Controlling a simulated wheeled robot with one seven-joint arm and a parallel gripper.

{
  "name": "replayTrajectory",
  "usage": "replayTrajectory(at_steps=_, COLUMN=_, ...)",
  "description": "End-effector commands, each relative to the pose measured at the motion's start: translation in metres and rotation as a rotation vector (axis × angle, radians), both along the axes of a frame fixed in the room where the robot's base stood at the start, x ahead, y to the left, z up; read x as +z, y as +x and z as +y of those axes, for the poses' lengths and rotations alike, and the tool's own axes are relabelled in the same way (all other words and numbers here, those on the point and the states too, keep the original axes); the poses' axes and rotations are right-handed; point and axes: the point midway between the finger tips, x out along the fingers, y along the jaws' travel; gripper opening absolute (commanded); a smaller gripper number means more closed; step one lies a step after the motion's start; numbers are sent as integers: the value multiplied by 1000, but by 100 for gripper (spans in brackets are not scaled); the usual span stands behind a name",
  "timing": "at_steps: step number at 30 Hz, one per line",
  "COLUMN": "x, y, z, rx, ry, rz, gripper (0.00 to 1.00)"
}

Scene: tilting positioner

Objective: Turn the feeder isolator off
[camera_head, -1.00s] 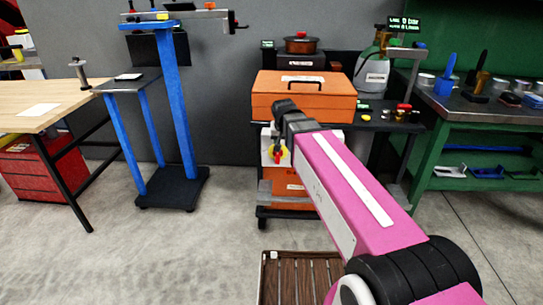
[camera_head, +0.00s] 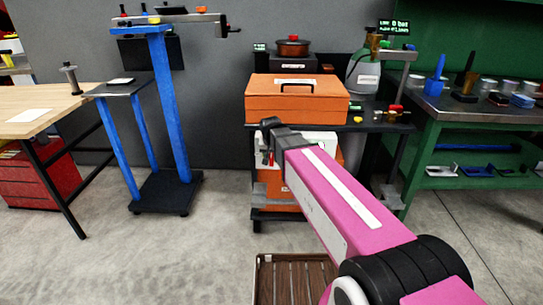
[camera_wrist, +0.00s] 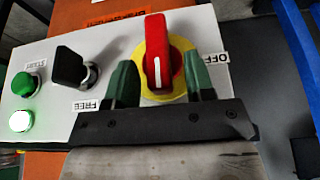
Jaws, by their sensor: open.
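The isolator is a red handle (camera_wrist: 157,50) on a round yellow plate (camera_wrist: 181,47), mounted on a white panel (camera_wrist: 45,60) in the wrist view. The handle stands nearly upright in the picture, with a white line on its lower part. An "OFF" label (camera_wrist: 216,58) is to the right of the plate, and a "FREE" label (camera_wrist: 86,105) is at lower left. My gripper (camera_wrist: 159,62) is open, its green fingers on either side of the handle's lower part. I cannot tell whether they touch it. In the head view the isolator is mostly hidden by my wrist.
Left of the handle are a black selector knob (camera_wrist: 72,68), a green button (camera_wrist: 24,84) and a lit button (camera_wrist: 20,121). An orange case (camera_head: 296,103) lies above on the cart. A wooden slatted pallet (camera_head: 295,278) lies on the floor in front.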

Motion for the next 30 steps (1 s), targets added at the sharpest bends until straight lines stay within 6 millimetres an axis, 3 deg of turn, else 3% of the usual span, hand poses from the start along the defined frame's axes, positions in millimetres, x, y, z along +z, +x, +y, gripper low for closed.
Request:
replayTrajectory(at_steps=4, x=-9, y=4, z=0, rx=0, ry=0, rz=0, gripper=49)
replayTrajectory(at_steps=14, x=-11, y=4, z=0, rx=0, ry=0, rz=0, gripper=49)
replayTrajectory(at_steps=18, x=-11, y=4, z=0, rx=0, ry=0, rz=0, gripper=7)
replayTrajectory(at_steps=19, x=-11, y=4, z=0, rx=0, ry=0, rz=0, gripper=0)
replayTrajectory(at_steps=30, x=-11, y=5, z=2, rx=1, ry=-39, rz=1, gripper=0)
